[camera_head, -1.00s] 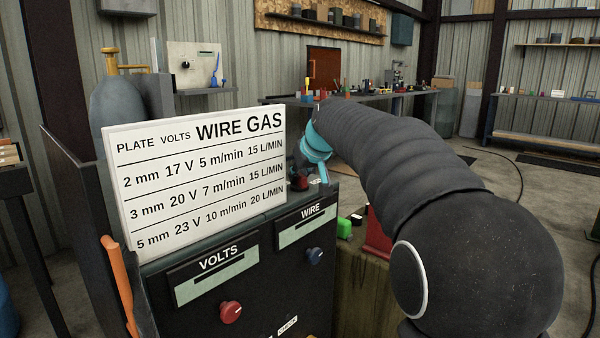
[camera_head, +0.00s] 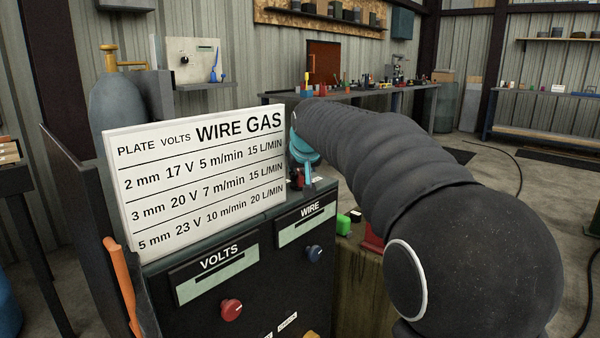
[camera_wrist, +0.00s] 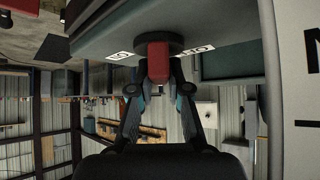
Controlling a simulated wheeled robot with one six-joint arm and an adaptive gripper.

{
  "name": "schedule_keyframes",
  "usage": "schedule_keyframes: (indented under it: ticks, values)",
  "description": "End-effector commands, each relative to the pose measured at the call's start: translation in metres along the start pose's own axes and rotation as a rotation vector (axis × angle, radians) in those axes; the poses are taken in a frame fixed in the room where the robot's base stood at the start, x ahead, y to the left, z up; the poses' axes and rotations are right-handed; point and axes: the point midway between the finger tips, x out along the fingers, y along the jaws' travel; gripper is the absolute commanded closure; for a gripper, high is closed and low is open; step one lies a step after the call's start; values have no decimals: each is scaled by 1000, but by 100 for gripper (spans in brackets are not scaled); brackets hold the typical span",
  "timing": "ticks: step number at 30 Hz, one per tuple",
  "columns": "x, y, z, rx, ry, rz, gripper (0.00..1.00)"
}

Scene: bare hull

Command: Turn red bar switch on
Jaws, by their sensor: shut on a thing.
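The red bar switch (camera_wrist: 158,62) sits on a round dark base on the dark top of the welding machine (camera_wrist: 225,25), which appears at the top of the wrist view. Small white labels stand on both sides of it, too unclear to read surely. My gripper (camera_wrist: 159,78) is shut on the bar, one finger on each side. In the head view, my gripper (camera_head: 306,172) reaches down behind the right end of the white chart, and the switch is mostly hidden there.
The white settings chart (camera_head: 200,170) stands close to the left of my gripper. The machine's front has a red VOLTS knob (camera_head: 231,309) and a blue WIRE knob (camera_head: 314,253). A green block (camera_head: 343,225) lies to the right on a wooden stand.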

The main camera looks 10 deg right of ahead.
Motion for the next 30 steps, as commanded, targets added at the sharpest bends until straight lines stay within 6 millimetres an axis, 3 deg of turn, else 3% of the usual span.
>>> schedule_keyframes:
  ticks: [1,2,4,5,17,30]
  values:
    - [0,0,-1,0,1,0,100]
    - [0,0,0,0,1,0,79]
    - [0,0,0,0,1,0,61]
    - [0,0,0,0,1,0,58]
    - [-8,0,-1,0,1,0,58]
    - [-87,0,-1,0,4,-1,58]
